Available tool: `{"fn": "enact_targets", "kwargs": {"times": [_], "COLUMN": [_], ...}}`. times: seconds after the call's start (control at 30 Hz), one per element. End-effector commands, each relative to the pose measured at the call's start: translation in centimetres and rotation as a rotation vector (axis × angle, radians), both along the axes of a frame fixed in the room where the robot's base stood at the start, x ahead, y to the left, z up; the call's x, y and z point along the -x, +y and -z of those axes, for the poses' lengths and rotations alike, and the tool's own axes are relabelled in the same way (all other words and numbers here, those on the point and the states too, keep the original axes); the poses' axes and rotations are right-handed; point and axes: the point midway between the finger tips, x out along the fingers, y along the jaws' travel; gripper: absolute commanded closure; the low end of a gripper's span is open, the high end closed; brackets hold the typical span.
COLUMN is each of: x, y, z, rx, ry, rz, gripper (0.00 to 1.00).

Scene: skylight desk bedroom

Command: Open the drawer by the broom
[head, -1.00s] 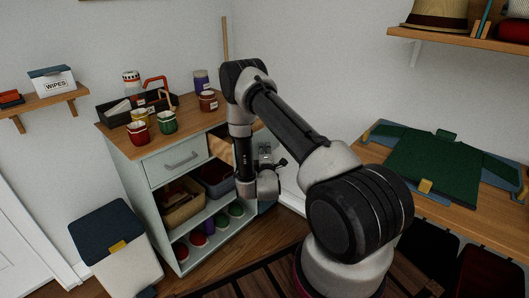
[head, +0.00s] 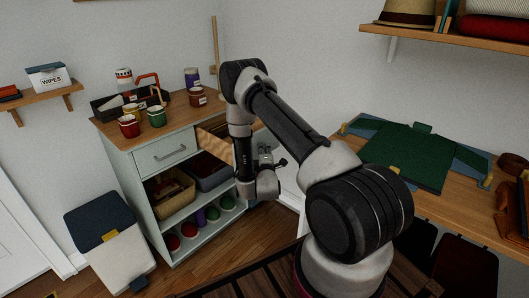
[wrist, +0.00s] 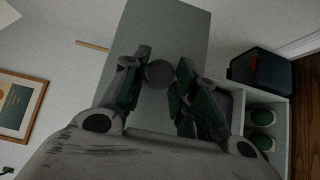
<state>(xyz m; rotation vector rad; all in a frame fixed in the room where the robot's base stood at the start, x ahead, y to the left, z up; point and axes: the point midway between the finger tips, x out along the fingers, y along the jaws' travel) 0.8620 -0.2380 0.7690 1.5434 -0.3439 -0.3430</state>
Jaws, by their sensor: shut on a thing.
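The cabinet (head: 128,165) stands against the wall, with the broom's wooden stick (head: 215,45) upright behind its right end. The right-hand top drawer (head: 213,131) is partly pulled out, and its bare wooden side and part of its inside show. My arm hides much of its front in the head view. In the wrist view the pale drawer front (wrist: 168,28) is straight ahead. My gripper (head: 265,157) is at that front, and its fingers (wrist: 160,82) are closed about the round grey end of the drawer handle (wrist: 159,73).
The left drawer (head: 166,153) is closed. Bins (head: 170,202) and several coloured round items fill the shelves below. Mugs and a caddy stand on top. A lidded hamper (head: 110,240) is at left. A desk (head: 395,195) with a green garment is at right.

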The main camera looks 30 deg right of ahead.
Motion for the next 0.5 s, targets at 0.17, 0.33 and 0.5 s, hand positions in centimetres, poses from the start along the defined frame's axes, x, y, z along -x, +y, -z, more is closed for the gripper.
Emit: {"fn": "enact_targets", "kwargs": {"times": [0.17, 0.33, 0.5], "x": [0.02, 0.0, 0.03], "y": [0.05, 0.04, 0.06], "z": [0.09, 0.06, 0.04], "rx": [0.0, -0.001, 0.0], "ry": [0.002, 0.002, 0.001], "rz": [-0.002, -0.001, -0.001], "gripper": [0.57, 0.5, 0.5]}}
